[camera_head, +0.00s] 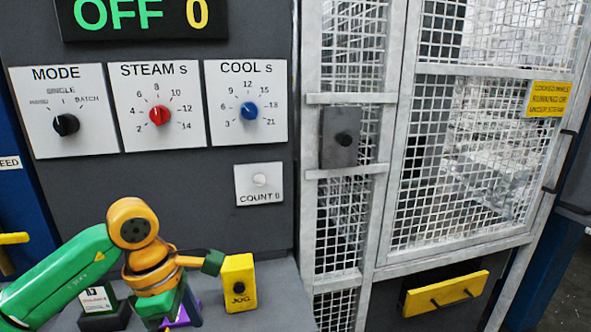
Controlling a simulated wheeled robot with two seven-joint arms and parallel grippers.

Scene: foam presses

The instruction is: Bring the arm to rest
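My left arm comes in from the lower left, with a green link and orange wrist joints. My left gripper (182,312) is low in the picture, where green and purple parts show at the bottom edge. Its fingers are not clear, so I cannot tell whether it is open or shut. A dark green end on the wrist side appears close to the yellow JOG box (239,283); I cannot tell whether they touch. My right arm and gripper are not in view.
Behind the arm is a grey panel with a MODE knob (66,125), a red STEAM knob (159,115), a blue COOL knob (249,110) and a COUNT button (259,180). A small labelled block (98,300) is partly behind the arm. A mesh guard door (470,160) stands at right.

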